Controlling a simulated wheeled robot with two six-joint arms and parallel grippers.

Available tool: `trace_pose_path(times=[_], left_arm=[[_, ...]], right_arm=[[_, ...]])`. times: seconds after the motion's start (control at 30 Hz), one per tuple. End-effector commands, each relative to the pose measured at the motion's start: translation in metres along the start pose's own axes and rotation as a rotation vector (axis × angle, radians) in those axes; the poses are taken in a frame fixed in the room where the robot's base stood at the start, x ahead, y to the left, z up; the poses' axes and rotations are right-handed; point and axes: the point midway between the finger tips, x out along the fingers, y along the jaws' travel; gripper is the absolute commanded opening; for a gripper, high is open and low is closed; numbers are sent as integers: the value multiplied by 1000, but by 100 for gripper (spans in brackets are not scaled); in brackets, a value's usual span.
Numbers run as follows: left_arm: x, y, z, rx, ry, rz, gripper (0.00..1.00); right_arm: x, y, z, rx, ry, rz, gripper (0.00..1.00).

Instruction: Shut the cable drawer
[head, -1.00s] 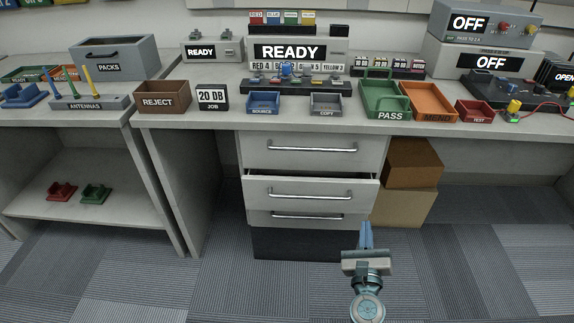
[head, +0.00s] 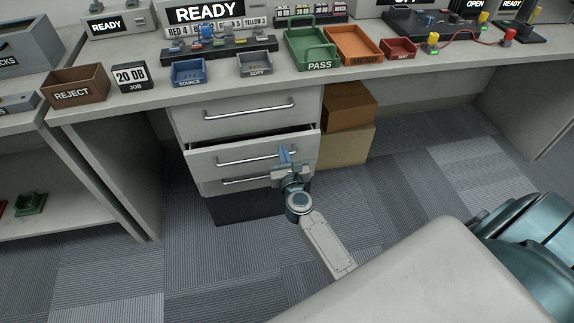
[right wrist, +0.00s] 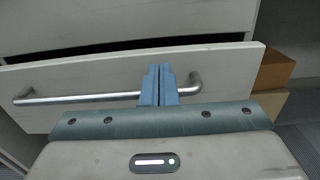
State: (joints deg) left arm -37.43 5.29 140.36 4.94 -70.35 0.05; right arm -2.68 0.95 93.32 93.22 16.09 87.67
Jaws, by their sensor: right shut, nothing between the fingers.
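The cable drawer, taken to be the middle drawer (head: 205,160) of the unit under the bench, stands partly open in the head view. A dark gap shows above its front. In the right wrist view the drawer front (right wrist: 225,75) fills the middle, with its bar handle (right wrist: 80,97). My right gripper (head: 285,152) is shut and empty, with its blue fingers in front of the drawer near the right end of the handle. In the right wrist view the fingers (right wrist: 158,80) overlap the handle; I cannot tell whether they touch. My left gripper is not in view.
A closed-looking drawer (head: 220,117) is above and another front is below. Cardboard boxes (head: 345,143) stand right of the unit. On the bench are a reject bin (head: 78,92), a green pass tray (head: 316,60) and small trays. Carpeted floor (head: 420,170) to the right is clear.

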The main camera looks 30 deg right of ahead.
Motion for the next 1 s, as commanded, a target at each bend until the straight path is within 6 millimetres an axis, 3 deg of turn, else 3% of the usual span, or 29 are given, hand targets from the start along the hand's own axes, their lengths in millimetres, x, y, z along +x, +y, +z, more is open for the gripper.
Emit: trace_pose_path(times=[0.2,0.6,0.83,1.0], left_arm=[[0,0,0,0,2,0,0],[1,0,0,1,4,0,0],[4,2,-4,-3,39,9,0],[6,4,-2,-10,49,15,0]], right_arm=[[17,0,0,-1,0,0,0],[21,0,0,-1,-1,0,0],[56,0,0,0,-2,1,0],[69,0,0,-1,-1,0,0]])
